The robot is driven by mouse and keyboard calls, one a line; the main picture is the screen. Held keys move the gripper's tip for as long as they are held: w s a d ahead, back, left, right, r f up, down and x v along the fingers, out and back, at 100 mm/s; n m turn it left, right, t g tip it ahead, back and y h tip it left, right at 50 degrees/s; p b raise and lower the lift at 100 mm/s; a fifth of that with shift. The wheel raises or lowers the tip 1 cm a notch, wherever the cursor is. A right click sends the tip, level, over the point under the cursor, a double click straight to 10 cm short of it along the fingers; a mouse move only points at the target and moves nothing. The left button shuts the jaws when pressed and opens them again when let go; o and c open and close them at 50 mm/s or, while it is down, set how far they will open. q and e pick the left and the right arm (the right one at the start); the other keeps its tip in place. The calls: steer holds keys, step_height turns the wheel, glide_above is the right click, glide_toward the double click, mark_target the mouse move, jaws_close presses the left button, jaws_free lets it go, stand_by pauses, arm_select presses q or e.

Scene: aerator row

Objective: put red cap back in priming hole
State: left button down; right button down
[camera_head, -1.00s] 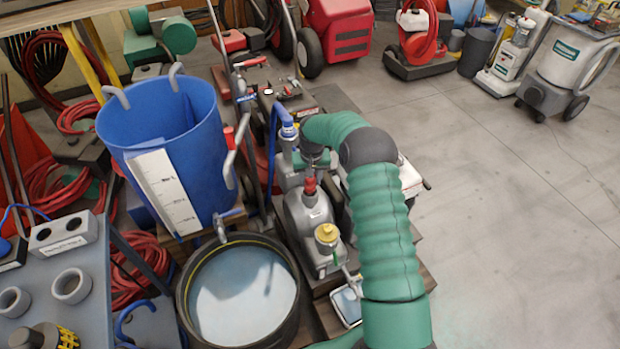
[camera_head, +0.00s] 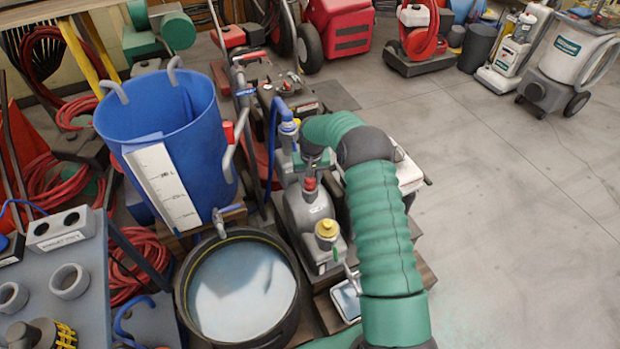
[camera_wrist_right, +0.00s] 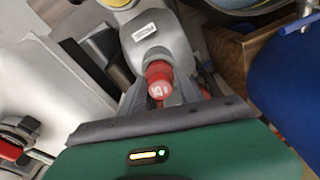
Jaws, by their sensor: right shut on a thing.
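The red cap (camera_head: 310,184) is at the top of the grey pump body (camera_head: 308,213), upright over its neck. My right gripper (camera_head: 312,165) points down from above and is shut on the cap. In the right wrist view the red cap (camera_wrist_right: 159,82) is between the fingertips of my right gripper (camera_wrist_right: 165,92), right at the grey neck of the pump. The priming hole is hidden under the cap, and I cannot tell whether the cap is seated in it. My left gripper is out of view.
A yellow cap (camera_head: 327,229) sits on the pump's near end. A black tub of water (camera_head: 187,312) and a tall blue bucket (camera_head: 137,120) stand left of the pump. A blue hose (camera_head: 271,150) runs beside it.

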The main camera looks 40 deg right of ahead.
steer(key=shift+f, duration=0.4)
steer(key=c, duration=0.8)
jaws_free()
step_height(320, 180, up, 16)
steer(key=s+a+r+p, duration=0.1)
steer(key=s+p, duration=0.1)
steer(key=p, duration=0.2)
steer(key=s+a+n, duration=0.2)
steer(key=a, duration=0.6)
steer(key=s+a+n, duration=0.1)
steer(key=s+a, duration=0.2)
steer(key=a, duration=0.4)
steer(key=s+a+n+t+y+p, duration=0.1)
steer(key=s+a+n, duration=0.3)
steer(key=s+a, duration=1.05)
step_height(320, 180, up, 16)
steer(key=d+p, duration=0.2)
steer(key=p, duration=1.3)
steer(key=shift+s+p, duration=0.25)
steer(key=shift+p, duration=0.15)
